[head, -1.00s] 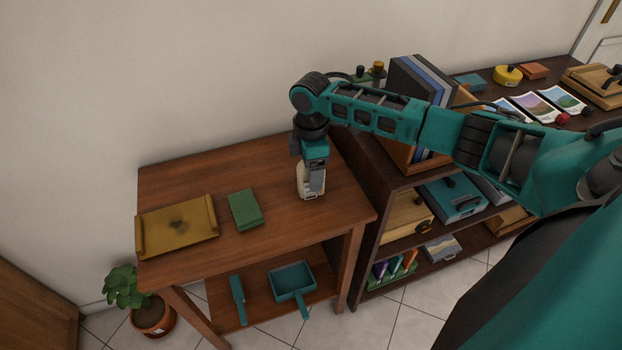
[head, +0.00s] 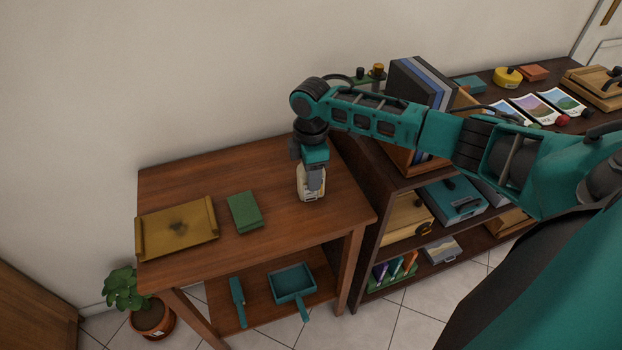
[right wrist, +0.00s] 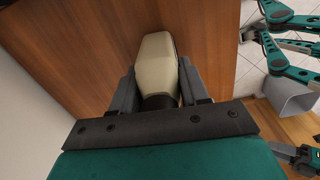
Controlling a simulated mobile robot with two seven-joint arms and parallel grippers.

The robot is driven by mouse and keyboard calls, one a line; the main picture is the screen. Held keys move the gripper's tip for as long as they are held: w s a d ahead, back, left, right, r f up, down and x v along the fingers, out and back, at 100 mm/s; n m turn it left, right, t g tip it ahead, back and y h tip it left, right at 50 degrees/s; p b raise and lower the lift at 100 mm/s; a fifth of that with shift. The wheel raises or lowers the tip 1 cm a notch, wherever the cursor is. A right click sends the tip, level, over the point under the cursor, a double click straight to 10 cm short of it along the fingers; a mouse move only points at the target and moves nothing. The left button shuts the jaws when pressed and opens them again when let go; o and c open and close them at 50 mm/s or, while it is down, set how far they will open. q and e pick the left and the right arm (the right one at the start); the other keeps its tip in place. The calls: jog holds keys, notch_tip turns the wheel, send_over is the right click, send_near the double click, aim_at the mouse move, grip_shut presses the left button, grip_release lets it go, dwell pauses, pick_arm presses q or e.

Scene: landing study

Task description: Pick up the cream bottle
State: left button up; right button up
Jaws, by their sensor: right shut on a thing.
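The cream bottle (head: 304,190) stands on the wooden side table (head: 180,180), near its right end. My right gripper (head: 312,184) reaches down over it from above and is shut on it. In the right wrist view the cream bottle (right wrist: 157,65) lies between the two fingers of my right gripper (right wrist: 158,90), with a dark part close to the palm. The fingers hide part of the bottle in the head view. I cannot tell whether its base touches the table. My left gripper is not in the head view.
A green book-like block (head: 245,211) and a yellow tray (head: 178,228) lie left of the bottle. A dark shelf unit (head: 345,150) with upright folders (head: 420,80) stands close on the right. A dustpan (head: 291,280) is on the lower shelf. The table's back is clear.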

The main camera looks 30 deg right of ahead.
jog(key=shift+r, duration=0.1)
notch_tip(320, 180, up, 20)
jog(key=p, duration=0.2)
jog(key=shift+p, duration=0.35)
jog(key=o, duration=0.5)
jog(key=c, duration=0.5)
jog(key=shift+a, duration=0.1)
